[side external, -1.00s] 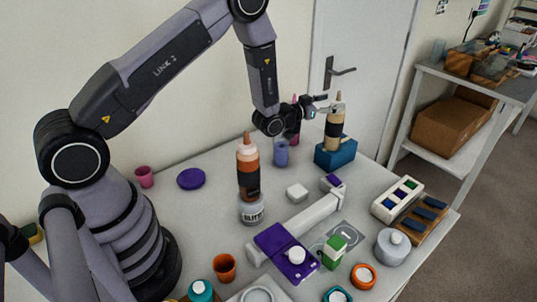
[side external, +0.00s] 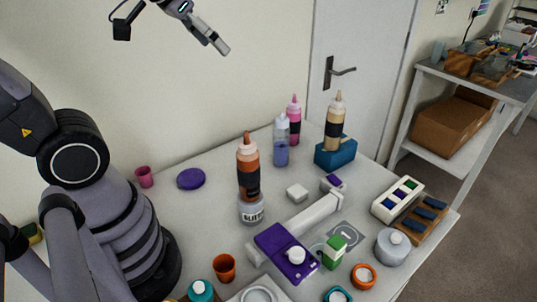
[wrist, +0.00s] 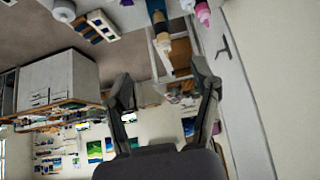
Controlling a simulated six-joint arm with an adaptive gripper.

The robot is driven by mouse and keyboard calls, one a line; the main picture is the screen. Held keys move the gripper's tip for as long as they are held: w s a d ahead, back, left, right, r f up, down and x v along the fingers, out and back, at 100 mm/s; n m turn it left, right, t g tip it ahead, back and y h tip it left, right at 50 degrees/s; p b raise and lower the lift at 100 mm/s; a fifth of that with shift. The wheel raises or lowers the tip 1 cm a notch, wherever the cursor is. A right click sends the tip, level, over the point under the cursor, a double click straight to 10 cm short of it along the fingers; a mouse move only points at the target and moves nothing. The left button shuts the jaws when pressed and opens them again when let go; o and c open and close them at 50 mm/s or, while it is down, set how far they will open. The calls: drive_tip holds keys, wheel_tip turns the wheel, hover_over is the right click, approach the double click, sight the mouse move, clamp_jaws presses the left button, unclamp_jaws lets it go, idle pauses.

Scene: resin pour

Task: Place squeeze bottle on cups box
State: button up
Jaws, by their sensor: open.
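A squeeze bottle with a tan body and black band (side external: 335,125) stands upright on the blue box (side external: 332,158), which I take to be the cups box. The bottle also shows upside down at the top of the wrist view (wrist: 162,30). My gripper (side external: 217,44) is high up by the wall, well left of and above the bottle, apart from everything. In the wrist view my gripper (wrist: 164,85) has its fingers spread with nothing between them.
A pink bottle (side external: 294,122) and a clear bottle with blue contents (side external: 281,145) stand left of the box. An orange bottle (side external: 248,170) stands on or just behind a glitter jar (side external: 251,211). A white dispenser arm and several small containers crowd the front.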

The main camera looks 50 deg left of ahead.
drive_tip(key=s+f+g, duration=0.1)
drive_tip(key=s+g, duration=0.1)
drive_tip(key=s, duration=0.8)
drive_tip(key=shift+s+d, duration=0.2)
